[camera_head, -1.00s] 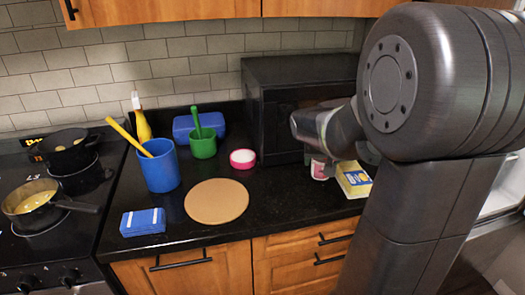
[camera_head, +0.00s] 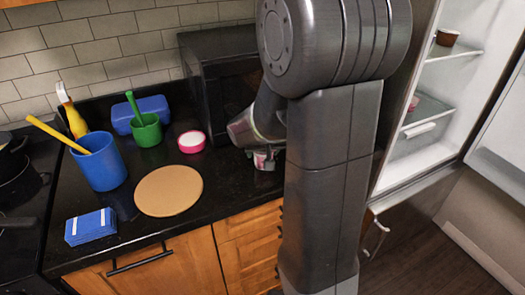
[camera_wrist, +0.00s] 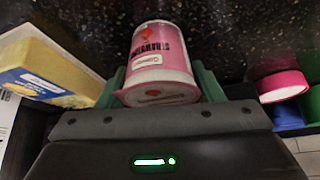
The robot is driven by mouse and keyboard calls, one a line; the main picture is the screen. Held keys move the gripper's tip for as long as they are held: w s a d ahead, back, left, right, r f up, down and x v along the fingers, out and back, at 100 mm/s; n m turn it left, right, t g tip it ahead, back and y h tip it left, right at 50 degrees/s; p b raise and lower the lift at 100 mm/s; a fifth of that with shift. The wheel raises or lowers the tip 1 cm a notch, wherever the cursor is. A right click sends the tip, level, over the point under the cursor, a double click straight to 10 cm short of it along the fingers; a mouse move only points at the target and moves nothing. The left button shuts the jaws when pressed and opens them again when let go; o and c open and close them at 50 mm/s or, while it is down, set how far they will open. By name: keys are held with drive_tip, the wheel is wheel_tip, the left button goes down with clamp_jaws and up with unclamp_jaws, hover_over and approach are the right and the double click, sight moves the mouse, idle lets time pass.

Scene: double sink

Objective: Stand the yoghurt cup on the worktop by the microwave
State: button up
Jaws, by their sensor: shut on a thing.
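The yoghurt cup (camera_head: 263,161) is white and pink, low in front of the microwave. In the wrist view the cup (camera_wrist: 158,55) shows its printed side and pale lid between the green fingers. My gripper (camera_wrist: 160,86) is shut on it. In the head view my arm hides most of the gripper. The black microwave (camera_head: 213,72) stands at the back of the dark speckled worktop (camera_head: 222,195). The cup is at or close above the worktop; I cannot tell whether its base touches.
A yellow and white box (camera_wrist: 45,70) is beside the cup in the wrist view. A pink-rimmed tub (camera_head: 192,142), round board (camera_head: 168,190), blue cup (camera_head: 100,162) and green cup (camera_head: 146,131) stand to the left. An open fridge (camera_head: 415,120) is at right.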

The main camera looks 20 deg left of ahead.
drive_tip(key=shift+r, duration=0.1)
drive_tip(key=o, duration=0.6)
drive_tip(key=shift+f, duration=0.25)
drive_tip(key=o, duration=0.5)
drive_tip(key=shift+c, duration=0.2)
drive_tip(key=shift+r, duration=0.15)
drive_tip(key=shift+s+d+r, duration=0.1)
drive_tip(key=shift+r, duration=0.35)
drive_tip(key=v, duration=1.1)
drive_tip(key=shift+s+d+r+p, duration=0.1)
drive_tip(key=shift+p, duration=0.2)
